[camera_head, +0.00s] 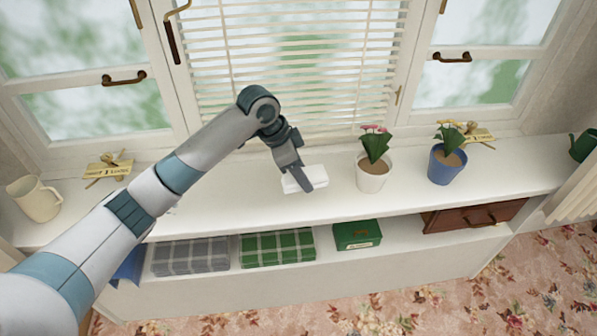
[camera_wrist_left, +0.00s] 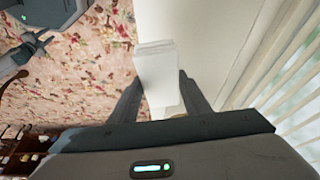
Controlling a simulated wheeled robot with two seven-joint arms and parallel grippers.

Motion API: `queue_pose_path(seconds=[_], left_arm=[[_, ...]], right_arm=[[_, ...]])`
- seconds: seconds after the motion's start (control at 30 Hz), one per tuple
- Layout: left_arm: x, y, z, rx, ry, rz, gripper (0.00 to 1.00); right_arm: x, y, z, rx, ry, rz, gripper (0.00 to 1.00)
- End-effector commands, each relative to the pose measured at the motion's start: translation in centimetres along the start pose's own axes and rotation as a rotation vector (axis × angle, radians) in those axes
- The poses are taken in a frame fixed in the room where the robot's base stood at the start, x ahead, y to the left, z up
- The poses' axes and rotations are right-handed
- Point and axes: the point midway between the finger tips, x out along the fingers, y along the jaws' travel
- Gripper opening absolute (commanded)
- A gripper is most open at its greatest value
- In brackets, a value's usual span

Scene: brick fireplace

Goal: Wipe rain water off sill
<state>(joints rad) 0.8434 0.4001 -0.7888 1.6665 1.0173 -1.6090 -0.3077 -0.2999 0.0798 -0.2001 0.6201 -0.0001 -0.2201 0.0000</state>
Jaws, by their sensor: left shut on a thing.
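The white window sill (camera_head: 235,200) runs across under the windows. My left gripper (camera_head: 303,182) is over its middle, pointing down, shut on a white block-like cloth or sponge (camera_head: 318,174). The white block (camera_wrist_left: 156,62) also shows between both fingers in the left wrist view. It is at or just above the sill surface; I cannot tell if it touches. No water stands out clearly on the white sill; faint specks show beside my forearm. A dark grey part of my other arm shows at the upper left of the wrist view, too unclear to read its jaws.
Right of the gripper stand a white flowerpot (camera_head: 373,180) and a blue flowerpot (camera_head: 445,166). A green watering can (camera_head: 583,145) is at the far right. A cream jug (camera_head: 36,200) stands far left. Folded checked cloths (camera_head: 278,248) and a green box (camera_head: 357,235) lie on the shelf below.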

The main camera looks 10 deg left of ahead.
Motion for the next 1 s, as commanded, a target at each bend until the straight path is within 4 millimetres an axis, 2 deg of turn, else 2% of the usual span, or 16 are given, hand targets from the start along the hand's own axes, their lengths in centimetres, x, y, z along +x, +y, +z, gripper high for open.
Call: queue_pose_path(seconds=[0.17,0.37,0.67,1.0], left_arm=[[-0.7,-0.1,0.2,-0.031,0.0,-0.016,0.25],[-3.0,0.0,0.9,-0.152,0.0,-0.069,0.25],[-8.4,1.0,3.4,-0.481,0.001,-0.21,0.25],[-13.6,3.0,7.4,-0.886,0.002,-0.375,0.25]], right_arm=[[0.0,0.1,0.0,0.0,0.0,0.001,0.31],[0.0,0.1,0.0,0.0,0.0,0.001,0.31],[0.0,0.1,0.0,0.0,0.0,0.001,0.31],[0.0,0.1,0.0,0.0,0.0,0.001,0.31]])
